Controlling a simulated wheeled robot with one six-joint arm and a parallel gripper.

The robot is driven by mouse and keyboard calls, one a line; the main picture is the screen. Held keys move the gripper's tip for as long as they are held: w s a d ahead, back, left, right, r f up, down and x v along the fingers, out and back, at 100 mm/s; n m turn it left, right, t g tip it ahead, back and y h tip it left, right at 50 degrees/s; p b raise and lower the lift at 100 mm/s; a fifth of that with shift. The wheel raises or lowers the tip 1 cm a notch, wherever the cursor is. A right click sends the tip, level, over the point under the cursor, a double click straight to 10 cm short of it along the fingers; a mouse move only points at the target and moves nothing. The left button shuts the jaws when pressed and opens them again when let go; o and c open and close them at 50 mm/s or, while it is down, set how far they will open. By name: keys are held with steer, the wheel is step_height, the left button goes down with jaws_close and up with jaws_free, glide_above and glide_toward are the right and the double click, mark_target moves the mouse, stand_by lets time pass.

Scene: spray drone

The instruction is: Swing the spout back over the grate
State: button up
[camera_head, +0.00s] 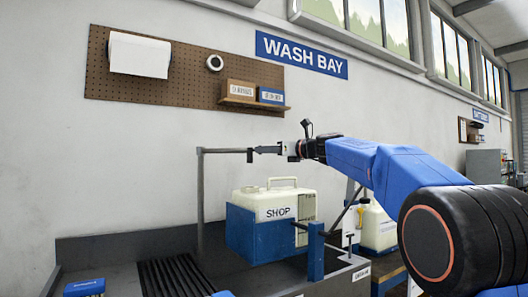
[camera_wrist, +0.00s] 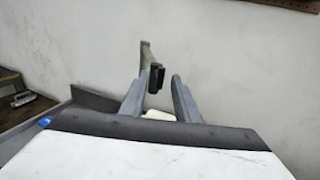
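The grey spout (camera_head: 222,150) is a thin pipe on an upright post at the back of the sink. Its arm points right, and its dark tip (camera_head: 250,155) hangs above the left part of the tank, right of the grate. The dark slatted grate (camera_head: 172,278) lies in the sink at lower left. My gripper (camera_head: 262,150) is level with the spout, at its tip. In the wrist view, my gripper's fingers (camera_wrist: 161,79) are apart, with the dark tip (camera_wrist: 156,78) between their ends, nearer the left finger. I cannot tell whether they touch.
A cream and blue tank marked SHOP (camera_head: 272,228) stands below the spout tip and my gripper. A blue post (camera_head: 315,252) rises at its right front. A pegboard with a small shelf (camera_head: 190,72) hangs above on the wall. The space over the grate looks clear.

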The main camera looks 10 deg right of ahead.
steer(key=shift+w+a, duration=0.35)
steer(key=shift+w, duration=0.15)
jaws_close()
steer(key=shift+s+a, duration=0.1)
steer(key=shift+a, duration=0.05)
